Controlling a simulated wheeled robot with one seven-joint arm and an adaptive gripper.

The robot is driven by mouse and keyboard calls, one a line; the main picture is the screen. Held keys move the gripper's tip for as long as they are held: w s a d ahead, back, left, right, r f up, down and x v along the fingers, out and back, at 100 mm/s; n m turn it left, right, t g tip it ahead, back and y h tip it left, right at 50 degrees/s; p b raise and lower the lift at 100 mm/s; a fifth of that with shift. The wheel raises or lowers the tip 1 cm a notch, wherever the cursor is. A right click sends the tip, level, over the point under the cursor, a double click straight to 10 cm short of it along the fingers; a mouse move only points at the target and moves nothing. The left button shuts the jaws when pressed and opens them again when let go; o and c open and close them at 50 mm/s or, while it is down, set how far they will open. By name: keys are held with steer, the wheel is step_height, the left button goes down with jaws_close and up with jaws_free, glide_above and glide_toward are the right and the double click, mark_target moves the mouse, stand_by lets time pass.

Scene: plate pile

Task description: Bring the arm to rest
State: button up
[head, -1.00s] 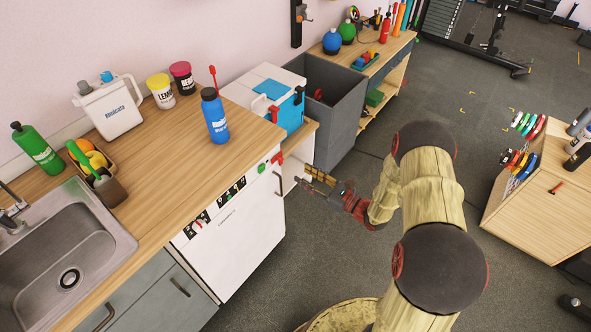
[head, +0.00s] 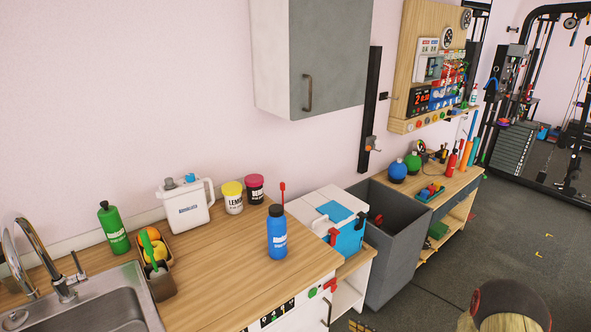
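My arm shows only as a rounded pale yellow link with a dark cap at the bottom right of the head view. A small yellow and dark piece of my gripper (head: 358,326) shows at the bottom edge, just right of the dishwasher front. The rest of the gripper is cut off by the frame, so I cannot see its fingers or whether it holds anything.
A wooden counter (head: 225,258) carries a blue bottle (head: 277,235), a white jug (head: 186,205), two tubs and a green bottle (head: 113,229) near the sink (head: 95,300). A cooler (head: 340,220) and grey bin (head: 395,255) stand beyond. Open floor (head: 455,245) lies right.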

steer(key=s+a+r+n+g+h, duration=0.2)
steer(key=s+r+n+g, duration=0.35)
steer(key=s+n, duration=0.3)
steer(key=s+a+r+n+g+h, duration=0.15)
steer(key=s+r+n+g, duration=0.25)
steer(key=s+n+g, duration=0.45)
steer(key=s+d+r+n+t+h, duration=0.3)
steer(key=s+r+n+h, duration=0.1)
steer(key=r, duration=0.4)
steer(key=s+d+r+n+t+h, duration=0.25)
steer(key=r+n+h, duration=0.2)
steer(key=r, duration=0.45)
step_height(320, 180, up, 7)
steer(key=s+a+n+t, duration=0.1)
steer(key=a+t, duration=0.1)
steer(key=shift+s+a, duration=0.2)
steer(key=shift+a, duration=0.05)
steer(key=shift+t, duration=0.25)
steer(key=shift+c, duration=0.6)
